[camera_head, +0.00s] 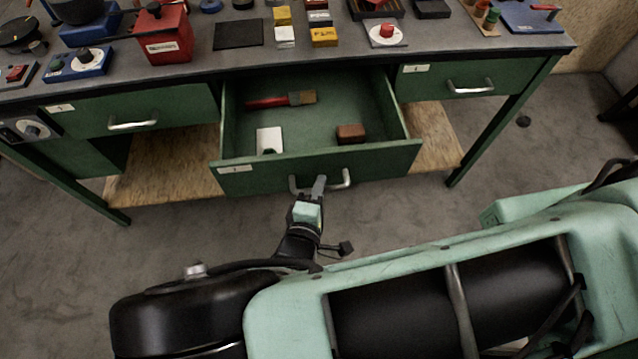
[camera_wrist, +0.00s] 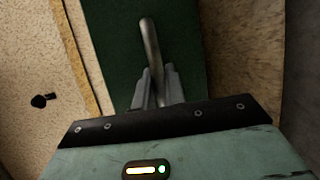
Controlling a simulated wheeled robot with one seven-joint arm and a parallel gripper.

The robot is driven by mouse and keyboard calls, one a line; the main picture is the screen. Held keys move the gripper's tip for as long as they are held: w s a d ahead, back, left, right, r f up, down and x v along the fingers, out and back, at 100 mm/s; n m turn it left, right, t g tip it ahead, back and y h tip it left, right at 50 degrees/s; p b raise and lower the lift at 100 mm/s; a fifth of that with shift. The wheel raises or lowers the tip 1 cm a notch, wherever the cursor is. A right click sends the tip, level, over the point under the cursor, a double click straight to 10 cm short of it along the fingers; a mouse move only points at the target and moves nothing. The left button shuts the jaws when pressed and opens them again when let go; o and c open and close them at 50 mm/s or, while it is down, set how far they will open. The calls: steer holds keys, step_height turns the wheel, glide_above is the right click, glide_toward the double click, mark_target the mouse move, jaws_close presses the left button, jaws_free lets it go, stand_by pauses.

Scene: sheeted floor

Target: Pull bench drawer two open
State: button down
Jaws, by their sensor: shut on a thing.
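The bench (camera_head: 200,62) has three green drawers in a row under its grey top. The middle drawer (camera_head: 385,157) stands pulled well out, and its inside shows. The left drawer (camera_head: 185,108) and the right drawer (camera_head: 430,82) are shut. My gripper (camera_head: 319,186) is shut on the middle drawer's metal bar handle (camera_head: 345,178), left of the handle's middle. In the wrist view the fingers (camera_wrist: 158,88) close around the handle (camera_wrist: 149,38) against the green drawer front (camera_wrist: 112,45). The label on the drawer front is too small to read.
The open drawer holds a red-handled brush (camera_head: 280,100), a white item (camera_head: 269,140) and a brown block (camera_head: 351,133). Tools and boxes, such as a red box (camera_head: 163,35), crowd the bench top. A wooden lower shelf (camera_head: 165,165) lies beneath. The floor in front is clear.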

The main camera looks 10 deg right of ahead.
steer(key=shift+s, duration=0.3)
steer(key=c, duration=1.5)
jaws_free()
steer(key=shift+o, duration=0.2)
steer(key=shift+a, duration=0.1)
